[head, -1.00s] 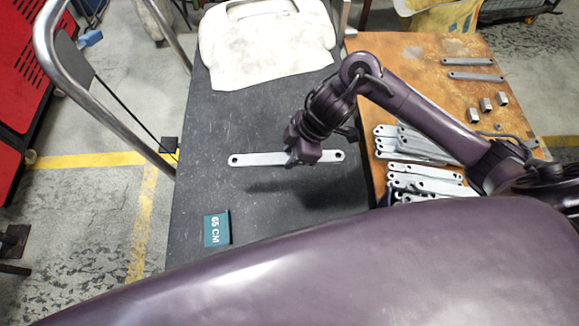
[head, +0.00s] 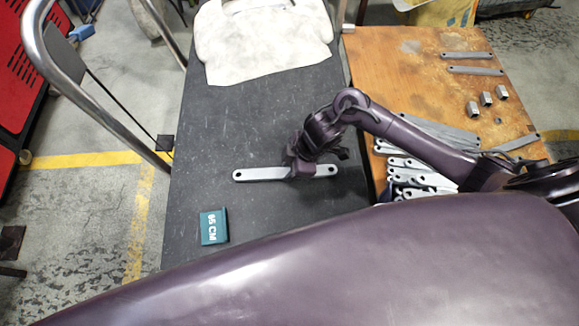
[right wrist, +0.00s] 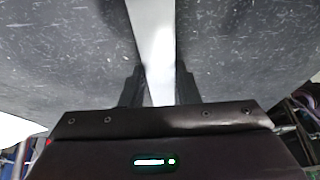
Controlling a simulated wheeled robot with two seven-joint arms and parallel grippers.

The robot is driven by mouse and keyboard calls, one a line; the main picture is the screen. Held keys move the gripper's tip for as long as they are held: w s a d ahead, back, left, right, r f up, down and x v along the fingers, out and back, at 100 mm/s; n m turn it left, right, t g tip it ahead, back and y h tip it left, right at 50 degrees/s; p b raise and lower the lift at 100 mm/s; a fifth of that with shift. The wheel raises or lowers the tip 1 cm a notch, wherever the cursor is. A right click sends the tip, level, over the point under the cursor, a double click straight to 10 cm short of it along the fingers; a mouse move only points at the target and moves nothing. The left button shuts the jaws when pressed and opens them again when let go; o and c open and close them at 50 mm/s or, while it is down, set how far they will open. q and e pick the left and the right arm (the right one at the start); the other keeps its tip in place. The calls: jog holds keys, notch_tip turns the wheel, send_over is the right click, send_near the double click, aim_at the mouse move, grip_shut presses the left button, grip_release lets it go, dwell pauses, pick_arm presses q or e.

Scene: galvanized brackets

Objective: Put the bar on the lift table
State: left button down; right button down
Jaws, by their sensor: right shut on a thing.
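The bar (head: 260,174), a flat light-grey metal strip with a hole near each end, lies level and crosswise over the dark grey lift table (head: 205,130). My right gripper (head: 298,170) is shut on the bar right of its middle, with the fingers pointing down. In the right wrist view the bar (right wrist: 152,45) runs between the two dark fingers (right wrist: 159,90), with the speckled tabletop behind it. The bar is very close to the tabletop or on it; I cannot tell whether they touch. My left gripper is not in view.
A teal "65 CM" block (head: 214,227) sits at the table's near left. A white cloth-like cover (head: 262,45) lies at its far end. A rusty-brown table (head: 415,70) on the right holds several more bars (head: 468,70) and small blocks (head: 486,99). A metal rail (head: 95,95) stands left.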

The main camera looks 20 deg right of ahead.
jog(key=c, duration=1.1)
grip_release()
jog(key=shift+d+r, duration=0.15)
jog(key=shift+r, duration=0.3)
jog(key=p+v, duration=0.2)
jog(key=v, duration=0.9)
jog(key=shift+d, duration=0.1)
jog(key=shift+s, duration=0.1)
